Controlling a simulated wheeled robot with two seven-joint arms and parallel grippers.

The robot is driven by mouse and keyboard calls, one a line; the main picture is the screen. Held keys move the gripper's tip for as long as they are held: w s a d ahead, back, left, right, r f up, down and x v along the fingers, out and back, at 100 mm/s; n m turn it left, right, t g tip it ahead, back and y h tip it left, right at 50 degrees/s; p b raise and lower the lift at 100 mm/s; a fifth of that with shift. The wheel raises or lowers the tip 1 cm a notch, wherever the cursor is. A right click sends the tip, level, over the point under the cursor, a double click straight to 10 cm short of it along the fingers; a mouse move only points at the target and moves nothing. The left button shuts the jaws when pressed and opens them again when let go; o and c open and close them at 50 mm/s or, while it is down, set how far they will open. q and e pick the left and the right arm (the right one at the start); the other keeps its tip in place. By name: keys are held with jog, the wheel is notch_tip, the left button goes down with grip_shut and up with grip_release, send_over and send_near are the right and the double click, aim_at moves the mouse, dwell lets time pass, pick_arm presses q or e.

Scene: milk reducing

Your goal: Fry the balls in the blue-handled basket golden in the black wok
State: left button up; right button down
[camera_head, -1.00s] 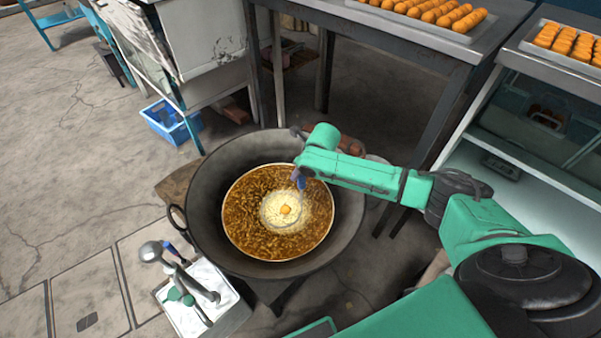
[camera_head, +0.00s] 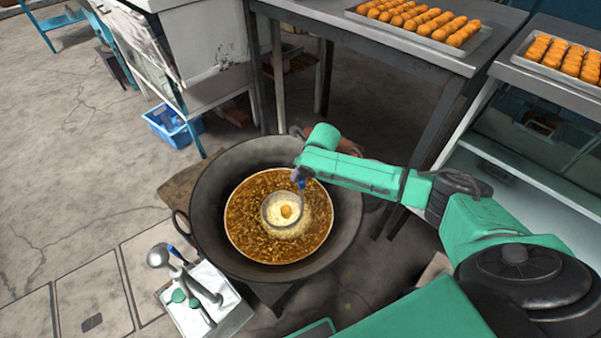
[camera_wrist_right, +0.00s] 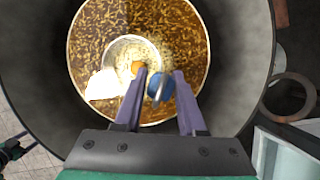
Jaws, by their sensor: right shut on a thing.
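The black wok (camera_head: 215,185) stands in the middle of the head view and holds bubbling brown oil (camera_head: 250,230). The basket (camera_head: 268,222) is a small round strainer in the oil, with pale foam around it. A golden-orange ball (camera_head: 286,211) shows in it; whether more balls are there I cannot tell. My right gripper (camera_head: 299,180) is above the oil, shut on the basket's blue handle (camera_wrist_right: 160,86). In the right wrist view its two purple fingers (camera_wrist_right: 158,100) flank the handle, and the basket (camera_wrist_right: 122,50) and ball (camera_wrist_right: 138,66) show beyond them.
A white tray (camera_head: 240,311) with ladles (camera_head: 158,256) stands at the wok's lower left. A dark metal table (camera_head: 330,22) at the back bears a tray of orange fried food (camera_head: 480,47). A shelf unit with another tray (camera_head: 530,70) stands at the right. A blue crate (camera_head: 172,128) is on the floor.

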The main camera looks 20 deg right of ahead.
notch_tip(320, 180, up, 16)
jog(key=p, duration=1.4)
jog(key=shift+f+p, duration=0.15)
jog(key=shift+p, duration=0.15)
dwell(0.6)
